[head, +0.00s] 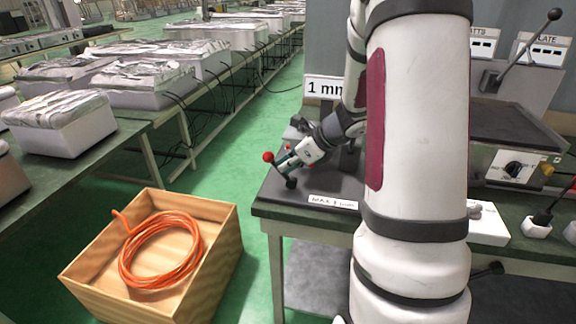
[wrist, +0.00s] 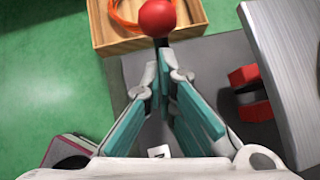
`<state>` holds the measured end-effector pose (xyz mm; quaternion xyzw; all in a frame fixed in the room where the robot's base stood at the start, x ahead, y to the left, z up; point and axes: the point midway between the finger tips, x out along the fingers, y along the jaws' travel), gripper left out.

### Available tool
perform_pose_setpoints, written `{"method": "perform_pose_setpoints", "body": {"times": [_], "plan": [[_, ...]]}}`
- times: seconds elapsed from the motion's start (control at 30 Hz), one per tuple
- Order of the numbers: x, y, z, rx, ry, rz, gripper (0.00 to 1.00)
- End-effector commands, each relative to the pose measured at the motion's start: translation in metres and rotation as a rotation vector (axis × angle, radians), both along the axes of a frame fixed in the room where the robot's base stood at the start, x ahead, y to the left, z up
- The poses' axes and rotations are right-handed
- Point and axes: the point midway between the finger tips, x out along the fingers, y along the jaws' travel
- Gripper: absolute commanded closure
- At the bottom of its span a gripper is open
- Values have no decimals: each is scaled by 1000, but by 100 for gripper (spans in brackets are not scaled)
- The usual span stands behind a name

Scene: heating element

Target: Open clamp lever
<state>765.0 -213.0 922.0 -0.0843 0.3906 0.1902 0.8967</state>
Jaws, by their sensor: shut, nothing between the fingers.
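The clamp lever shows as a red ball knob (head: 268,157) on a dark stem, at the left end of the near workbench. In the wrist view the red knob (wrist: 157,17) is at the top centre, just beyond my fingertips. My gripper (head: 284,161) reaches down to the bench's left end, close beside the knob. In the wrist view its teal-padded fingers (wrist: 165,62) come together at the tips, shut and empty. Whether the fingertips touch the lever's stem I cannot tell. My gripper and arm hide much of the clamp.
A wooden box (head: 88,270) with a coiled orange cable (head: 160,250) stands on the green floor left of the bench. A "1 mm" sign (head: 324,87) stands behind my gripper. A machine with a dial (head: 513,169) and a long lever (head: 527,50) are at the right.

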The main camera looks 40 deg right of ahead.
Motion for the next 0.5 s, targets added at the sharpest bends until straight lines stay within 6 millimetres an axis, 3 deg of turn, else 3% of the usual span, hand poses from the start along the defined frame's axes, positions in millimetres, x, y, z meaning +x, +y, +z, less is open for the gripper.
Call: {"method": "perform_pose_setpoints", "body": {"times": [0.27,0.5], "plan": [[-5,-1,11,4,-1,7,100],[-27,-15,45,-2,-4,6,100]]}}
